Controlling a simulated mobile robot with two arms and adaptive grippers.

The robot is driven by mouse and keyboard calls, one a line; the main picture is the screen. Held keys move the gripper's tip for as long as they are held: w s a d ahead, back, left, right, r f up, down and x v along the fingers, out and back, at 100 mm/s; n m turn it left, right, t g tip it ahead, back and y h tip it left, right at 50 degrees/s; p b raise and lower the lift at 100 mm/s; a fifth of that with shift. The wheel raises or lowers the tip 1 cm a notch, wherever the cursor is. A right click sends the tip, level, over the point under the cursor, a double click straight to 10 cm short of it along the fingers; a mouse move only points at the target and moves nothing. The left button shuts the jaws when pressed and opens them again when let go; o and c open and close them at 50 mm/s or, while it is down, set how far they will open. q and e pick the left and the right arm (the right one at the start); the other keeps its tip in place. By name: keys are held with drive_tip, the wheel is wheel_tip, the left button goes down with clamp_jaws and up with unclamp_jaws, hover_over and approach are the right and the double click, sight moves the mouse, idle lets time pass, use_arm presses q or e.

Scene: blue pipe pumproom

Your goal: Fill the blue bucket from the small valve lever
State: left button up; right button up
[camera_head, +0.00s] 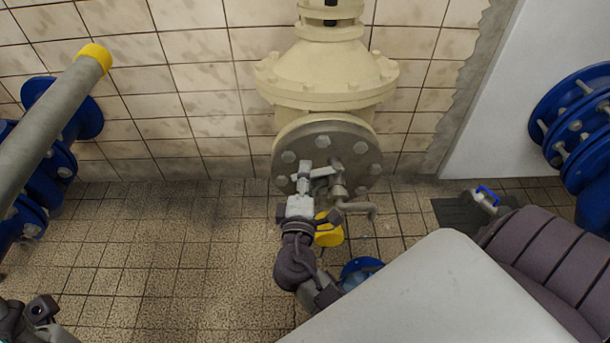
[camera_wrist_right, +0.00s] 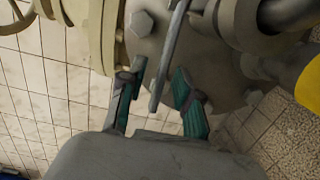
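The small valve lever is a thin grey metal bar on a tap fixed to the big grey flange (camera_head: 352,143). In the right wrist view the lever (camera_wrist_right: 170,55) reaches down between the teal-padded fingers of my right gripper (camera_wrist_right: 160,82). The fingers are apart, with gaps beside the lever. In the head view my right gripper (camera_head: 303,180) is in front of the flange, left of the tap spout (camera_head: 358,208). The blue bucket (camera_head: 360,265) is on the floor below the spout, partly hidden by my right arm. My left gripper (camera_head: 35,312) shows only partly at lower left; its fingers are unclear.
A cream valve body (camera_head: 325,75) stands above the flange by the tiled wall. A yellow round part (camera_head: 329,232) is beside my right gripper. Blue pipe flanges stand left (camera_head: 75,110) and right (camera_head: 580,110). The tiled floor at left (camera_head: 170,250) is clear.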

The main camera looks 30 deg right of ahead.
drive_tip(key=shift+w+d, duration=0.1)
clamp_jaws()
idle(0.4)
drive_tip(key=shift+s+r+n+t+y+p, duration=0.1)
drive_tip(key=shift+s+n+t+y+p, duration=0.2)
drive_tip(key=shift+n+t+y, duration=0.15)
drive_tip(key=shift+s+n+t+y, duration=0.45)
drive_tip(key=shift+n+y, duration=0.2)
drive_tip(key=shift+y, duration=0.4)
unclamp_jaws()
